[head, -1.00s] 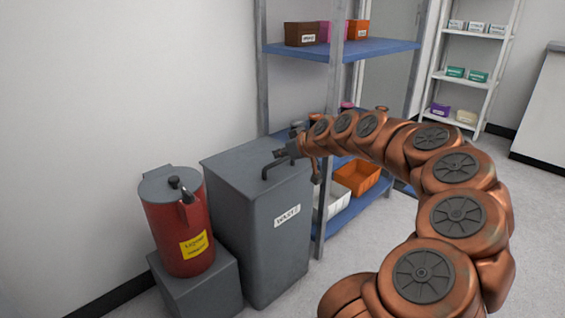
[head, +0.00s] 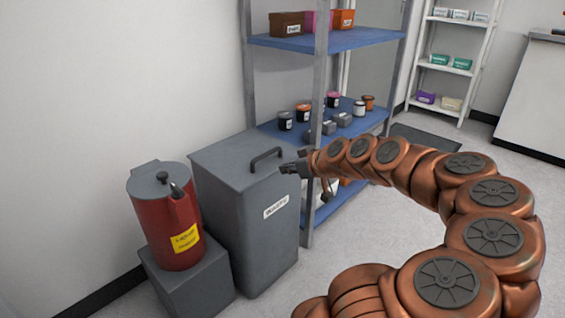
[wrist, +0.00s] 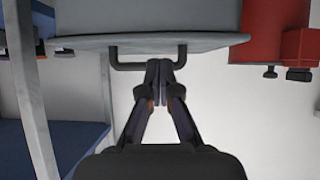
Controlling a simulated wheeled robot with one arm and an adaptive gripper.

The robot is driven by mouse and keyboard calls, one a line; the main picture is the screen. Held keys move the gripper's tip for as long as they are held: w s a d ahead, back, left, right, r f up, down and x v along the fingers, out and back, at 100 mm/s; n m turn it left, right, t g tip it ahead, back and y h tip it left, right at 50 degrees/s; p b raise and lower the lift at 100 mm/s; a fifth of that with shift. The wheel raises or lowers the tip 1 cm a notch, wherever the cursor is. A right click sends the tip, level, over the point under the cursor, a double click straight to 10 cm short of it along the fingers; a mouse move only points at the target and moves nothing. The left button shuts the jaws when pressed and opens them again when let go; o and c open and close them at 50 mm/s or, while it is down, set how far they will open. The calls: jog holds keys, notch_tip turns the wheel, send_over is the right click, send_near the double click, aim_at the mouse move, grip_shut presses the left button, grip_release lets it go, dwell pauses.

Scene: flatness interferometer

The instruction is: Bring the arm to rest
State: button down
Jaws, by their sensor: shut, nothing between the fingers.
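My arm (head: 490,235) is copper-coloured and reaches from the lower right toward the left in the head view. My gripper (head: 290,168) is at its end, just right of the handle (head: 266,158) on the lid of the grey waste bin (head: 245,225). In the wrist view my gripper (wrist: 159,75) has its fingers together with nothing between them. The bin's handle (wrist: 125,66) shows right beside the fingertips there. I cannot tell whether they touch. The lid looks closed.
A red liquid-waste can (head: 165,225) stands on a grey block (head: 190,285) left of the bin. A blue-shelved rack (head: 350,40) with jars and small boxes stands close behind my gripper. A white shelf unit (head: 440,68) is farther back. Floor (head: 400,225) shows clear beneath my arm.

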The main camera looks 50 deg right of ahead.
jog(key=shift+s, duration=0.1)
jog(key=s+a+r+n+g+y+p, duration=0.1)
jog(key=a+r+g+p, duration=0.1)
jog(key=a+r+p, duration=0.6)
jog(key=s+a+r+n+g+y+p, duration=0.15)
jog(key=a+r+p, duration=0.3)
jog(key=a, duration=0.65)
jog(key=s+a+r+n+g+y+p, duration=0.1)
jog(key=a+r+g+p, duration=0.2)
jog(key=a+r+p, duration=0.5)
jog(key=s+a+r+m+g+h+p, duration=0.1)
jog(key=s+a+r+g+p, duration=0.2)
jog(key=s+r+p, duration=0.5)
jog(key=s+a+r+m+g+h+p, duration=0.2)
jog(key=s+a+r+g+p, duration=0.2)
jog(key=s+p, duration=0.9)
notch_tip(320, 180, up, 5)
jog(key=shift+s+a+f, duration=0.2)
jog(key=shift+s+a, duration=0.2)
jog(key=shift+a, duration=0.6)
jog(key=shift+d+m, duration=0.15)
jog(key=shift+m, duration=0.2)
